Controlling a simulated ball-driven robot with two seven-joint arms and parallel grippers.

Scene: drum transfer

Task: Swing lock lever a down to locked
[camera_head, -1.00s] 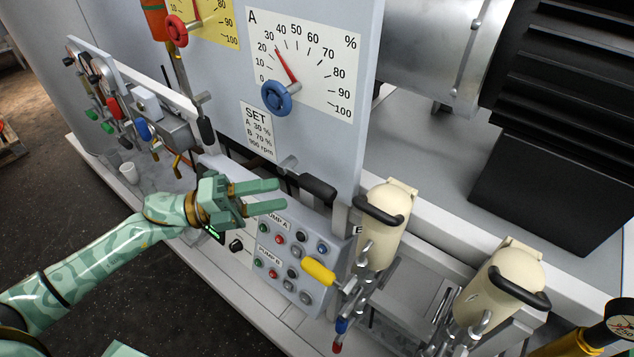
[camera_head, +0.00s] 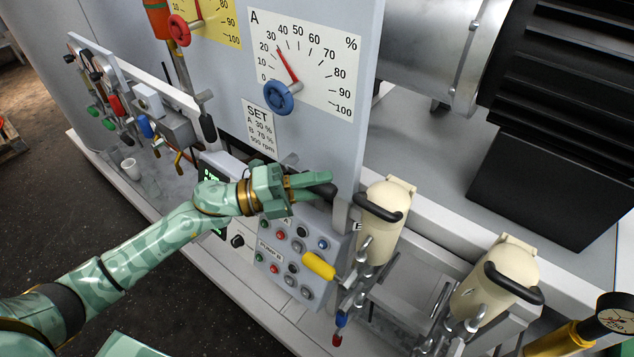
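Lock lever a is most likely the lever with a black grip (camera_head: 330,191) below the white A dial (camera_head: 300,62). It sticks out to the right, tilted slightly down, from a grey pivot. My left gripper (camera_head: 318,187) is at this grip, and its fingers overlap and partly hide it. I cannot tell whether the fingers are closed on it or only around or in front of it. A similar lever (camera_head: 207,125) hangs straight down further left. My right gripper is not in view.
A button panel (camera_head: 290,262) with a yellow handle (camera_head: 318,265) lies just below my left gripper. Two cream cylinders (camera_head: 381,225) with black handles stand to the right. A blue knob (camera_head: 278,97) sticks out above. Floor is clear at lower left.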

